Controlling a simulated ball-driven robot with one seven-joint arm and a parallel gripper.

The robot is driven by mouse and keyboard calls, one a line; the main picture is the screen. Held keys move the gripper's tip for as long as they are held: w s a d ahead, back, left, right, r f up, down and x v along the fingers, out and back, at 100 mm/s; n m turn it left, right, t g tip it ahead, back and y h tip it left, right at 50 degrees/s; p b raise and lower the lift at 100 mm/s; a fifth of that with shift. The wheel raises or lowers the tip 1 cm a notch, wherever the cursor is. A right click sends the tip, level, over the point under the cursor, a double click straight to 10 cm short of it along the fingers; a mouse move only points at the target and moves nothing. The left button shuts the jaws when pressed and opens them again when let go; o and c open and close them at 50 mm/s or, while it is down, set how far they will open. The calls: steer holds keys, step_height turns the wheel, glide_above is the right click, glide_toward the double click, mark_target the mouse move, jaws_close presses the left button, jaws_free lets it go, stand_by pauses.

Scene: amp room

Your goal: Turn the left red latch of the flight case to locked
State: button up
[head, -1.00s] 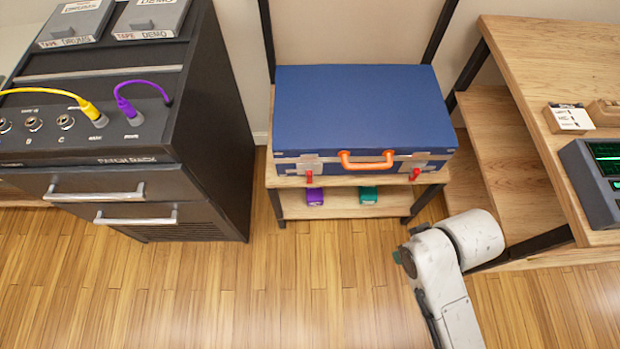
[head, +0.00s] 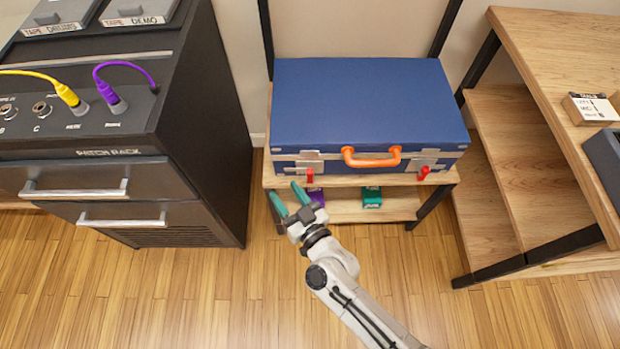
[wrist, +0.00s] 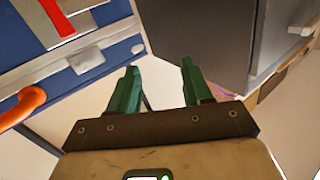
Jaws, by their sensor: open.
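The blue flight case (head: 365,100) stands closed on a wooden shelf unit, with an orange handle (head: 371,160) on its front. Its left red latch (head: 310,175) hangs down below a metal plate at the front left. The right red latch (head: 423,173) also hangs at the front right. My gripper (head: 287,192) is open and empty, just in front of the case's left end, left of and slightly below the left latch. In the wrist view a red latch (wrist: 57,18) shows at the upper left, apart from the open green fingers (wrist: 160,68).
A black patch rack (head: 120,152) with drawers and yellow and purple cables stands to the left. Purple and teal boxes (head: 372,197) sit on the lower shelf. The floor in front is clear.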

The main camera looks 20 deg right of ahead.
mark_target(310, 177)
steer(key=s+d+f+m+h+b, duration=0.2)
steer(key=d+f+m+h, duration=0.3)
steer(key=f+h, duration=0.4)
steer(key=shift+h, duration=0.4)
steer(key=b+x, duration=0.1)
steer(key=x, duration=0.2)
steer(key=b+x, duration=0.1)
steer(key=x, duration=0.3)
steer(key=r+b+x, duration=0.1)
steer(key=x, duration=0.2)
steer(key=shift+w+d, duration=0.15)
steer(key=shift+w, duration=0.05)
jaws_close()
